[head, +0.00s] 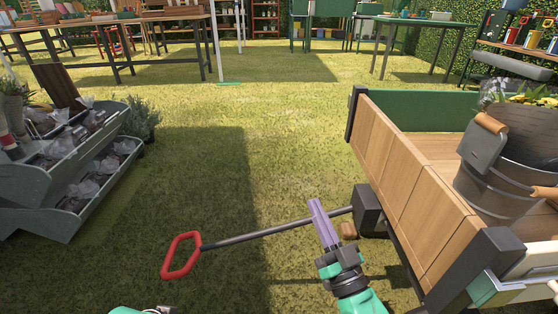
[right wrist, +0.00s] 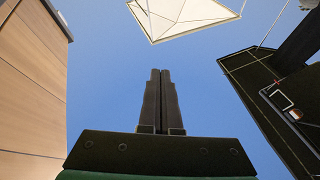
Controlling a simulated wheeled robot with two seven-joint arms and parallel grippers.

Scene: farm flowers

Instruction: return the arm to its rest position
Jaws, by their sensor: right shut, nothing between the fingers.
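My right gripper (head: 315,203) is raised in front of the wooden cart (head: 403,185), to the left of its side wall in the head view. Its two fingers are together with nothing between them. In the right wrist view the dark fingers of the right gripper (right wrist: 160,72) lie side by side against blue sky. A small green part of mine shows at the bottom edge of the head view, left of centre; my left gripper's fingers are out of view.
The cart's handle (head: 182,257) has a red grip and lies low over the grass. A metal bucket (head: 490,195) with flowers stands in the cart. A grey tiered rack (head: 60,195) holds bagged items at left. Tables stand behind. The middle grass is open.

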